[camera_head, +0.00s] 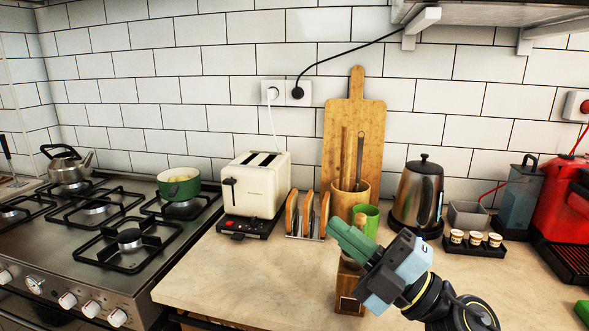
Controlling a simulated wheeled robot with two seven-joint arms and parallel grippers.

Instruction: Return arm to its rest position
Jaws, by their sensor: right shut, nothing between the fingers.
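My right gripper (350,240) comes in from the bottom right, over the counter in front of the green cup. Its green fingers are together, pointing up and left, with nothing seen between them. The gripper body partly hides a brown wooden holder (349,303) standing on the counter. I cannot tell whether the gripper touches it. My left gripper is not in view.
A cream toaster (256,186), toast rack (306,217), green cup (366,220), kettle (417,195) and red coffee machine (567,215) line the back of the counter (230,275). The stove (75,265) holds a green pot (179,184). The counter's front left is clear.

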